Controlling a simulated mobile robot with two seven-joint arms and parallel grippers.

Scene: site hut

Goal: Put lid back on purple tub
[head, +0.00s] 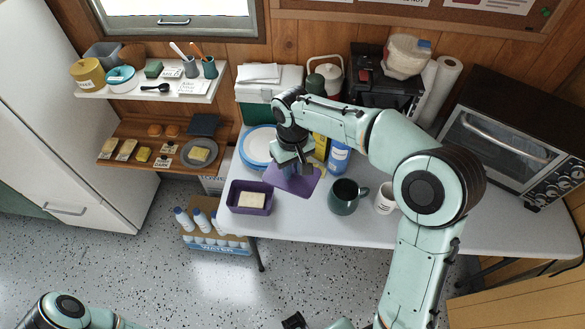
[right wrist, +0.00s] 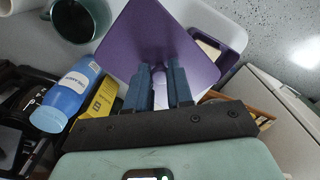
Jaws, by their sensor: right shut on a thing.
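The purple tub (head: 250,198) stands open at the table's front left edge, with a pale cream block (head: 252,200) inside. Its flat purple lid (head: 298,184) is right of and slightly behind the tub, apart from it. My right gripper (head: 291,168) is shut on the lid from above. In the right wrist view the lid (right wrist: 150,40) lies beyond the fingers (right wrist: 160,78), which close on its small knob. The lid hides part of the tub (right wrist: 232,36) there. I cannot tell whether the lid touches the table. My left gripper does not show clearly.
A dark green mug (head: 343,197) and a white mug (head: 385,198) stand right of the lid. A blue bottle (head: 339,157) and a blue-rimmed plate (head: 257,146) are behind. A water-bottle crate (head: 215,240) is on the floor below. Bare tabletop (head: 300,220) lies in front of the lid.

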